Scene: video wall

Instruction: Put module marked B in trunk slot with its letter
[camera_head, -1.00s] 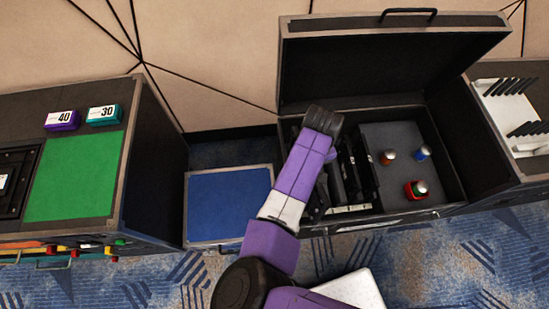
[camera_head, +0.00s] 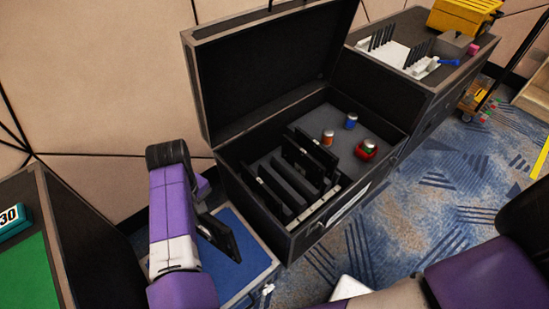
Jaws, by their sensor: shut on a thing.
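My gripper (camera_head: 203,212) is at the left, in front of the open trunk's left side and above the blue-topped case. It is shut on a thin black module (camera_head: 221,238), which hangs tilted from the jaws; no letter on it can be read. The open black trunk (camera_head: 268,215) stands in the middle with its lid up. Its left part holds a slot rack (camera_head: 318,205) with several upright black plates and gaps between them. Slot letters are too small to read. My gripper is outside the trunk, and its fingertips are partly hidden.
The blue-topped case (camera_head: 232,282) lies below the module. In the trunk's grey section stand an orange can (camera_head: 328,138), a blue can (camera_head: 351,121) and a red-based item (camera_head: 367,150). A white rack (camera_head: 393,55) and yellow box (camera_head: 465,15) are behind right.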

